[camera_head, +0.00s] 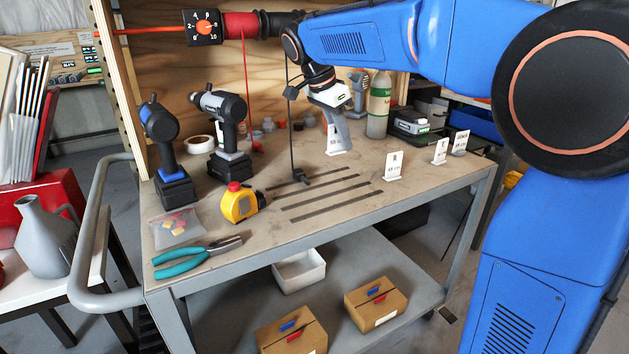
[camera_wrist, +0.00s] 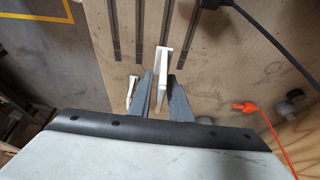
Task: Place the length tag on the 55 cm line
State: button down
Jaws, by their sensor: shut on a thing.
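My gripper (camera_head: 341,132) is above the back middle of the workbench, shut on a white length tag (camera_head: 333,143). In the wrist view the tag (camera_wrist: 162,72) stands between the two grey fingers (camera_wrist: 164,95). The tag's print is too small to read. I cannot tell which is the 55 cm line. Other white tags stand on the bench, one right of the lines (camera_head: 393,167) and another farther right (camera_head: 440,151).
A black cord with a dark end piece (camera_head: 301,177) hangs over the back line. A yellow tape measure (camera_head: 240,203) sits near the lines' left ends. Drills (camera_head: 224,132), a bottle (camera_head: 379,106) and teal pliers (camera_head: 190,259) stand or lie around. The front right bench top is clear.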

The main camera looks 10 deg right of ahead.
jog(key=shift+f, duration=4.1)
jog(key=shift+f, duration=0.15)
jog(key=c, duration=1.6)
grip_release()
jog(key=shift+c, duration=0.2)
jog(key=v, duration=1.2)
jog(key=s+d+f+n+y, duration=0.1)
jog(key=s+d+f+n, duration=0.15)
jog(key=s, duration=0.35)
jog(key=s+d+f+n+t+y, duration=0.1)
jog(key=s+d+f+n, duration=0.1)
jog(key=s+d+n, duration=0.3)
jog(key=s+d+f+y, duration=0.1)
jog(key=s+d+f, duration=0.15)
jog(key=s, duration=0.35)
jog(key=s+d+f+n+t+y, duration=0.1)
jog(key=s+f+n, duration=0.6)
jog(key=s+f, duration=0.7)
jog(key=shift+s+t, duration=0.55)
jog(key=shift+t, duration=0.15)
